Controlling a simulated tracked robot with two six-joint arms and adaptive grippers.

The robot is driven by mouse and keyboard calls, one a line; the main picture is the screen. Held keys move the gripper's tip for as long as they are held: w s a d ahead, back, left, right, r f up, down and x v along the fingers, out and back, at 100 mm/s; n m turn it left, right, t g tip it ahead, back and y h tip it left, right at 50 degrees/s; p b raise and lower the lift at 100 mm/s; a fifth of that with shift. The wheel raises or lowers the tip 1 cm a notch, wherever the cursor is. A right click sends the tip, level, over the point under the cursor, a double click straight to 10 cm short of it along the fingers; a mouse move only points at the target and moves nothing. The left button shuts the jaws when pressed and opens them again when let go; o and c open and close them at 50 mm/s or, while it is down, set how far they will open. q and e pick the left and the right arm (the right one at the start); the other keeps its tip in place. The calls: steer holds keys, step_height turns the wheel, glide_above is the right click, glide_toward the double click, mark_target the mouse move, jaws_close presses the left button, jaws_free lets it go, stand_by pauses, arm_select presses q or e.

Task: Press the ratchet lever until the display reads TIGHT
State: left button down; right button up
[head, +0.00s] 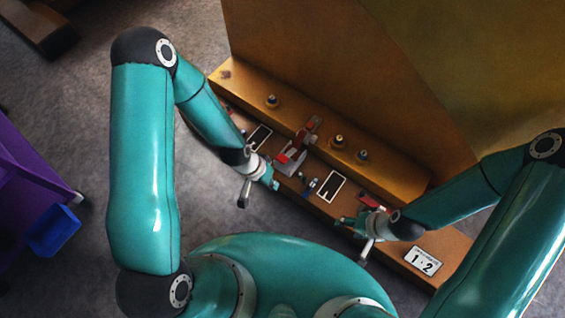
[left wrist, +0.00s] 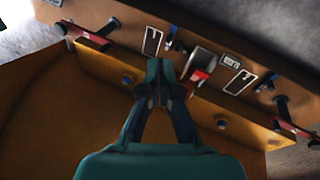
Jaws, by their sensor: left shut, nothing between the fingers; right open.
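The ratchet, a grey bracket with a red lever (head: 292,153), sits at the middle of the long brown bench. It also shows in the left wrist view as a grey body with a red lever (left wrist: 199,77), just right of my fingertips. My left gripper (head: 270,181) is shut and empty, to the left of and nearer than the lever; I cannot tell whether it touches. Its fingers fill the middle of the left wrist view (left wrist: 160,75). A small plate that may be the display (left wrist: 231,61) is too small to read. My right gripper (head: 366,216) is open, near the bench's right part.
Two white-edged dark panels (head: 259,137) (head: 332,186) flank the ratchet. Several round knobs (head: 338,141) stand on the raised ledge behind. A card reading 1 2 (head: 424,261) lies at the bench's right end. A large yellow-brown block (head: 320,60) rises behind. A purple cart (head: 35,195) stands far left.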

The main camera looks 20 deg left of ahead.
arm_select(q)
steer(key=w+a+f+m+b, duration=0.2)
steer(key=w+f+m+b, duration=0.3)
steer(key=w+f+b, duration=0.6)
steer(key=m+y+b, duration=0.2)
steer(key=m+b, duration=0.3)
steer(key=b, duration=0.2)
glide_toward(281, 158)
steer(key=shift+s+f+t, duration=0.3)
steer(key=shift+s+f, duration=0.05)
steer(key=shift+w, duration=0.15)
steer(key=shift+r, duration=0.2)
arm_select(e)
step_height(281, 158, down, 21)
arm_select(q)
steer(key=shift+f, duration=0.15)
arm_select(e)
steer(key=shift+f, duration=0.2)
arm_select(q)
steer(key=shift+b+x, duration=2.3)
steer(key=shift+x, duration=1.1)
arm_select(e)
steer(key=shift+f, duration=2.1)
arm_select(q)
steer(key=shift+d, duration=0.1)
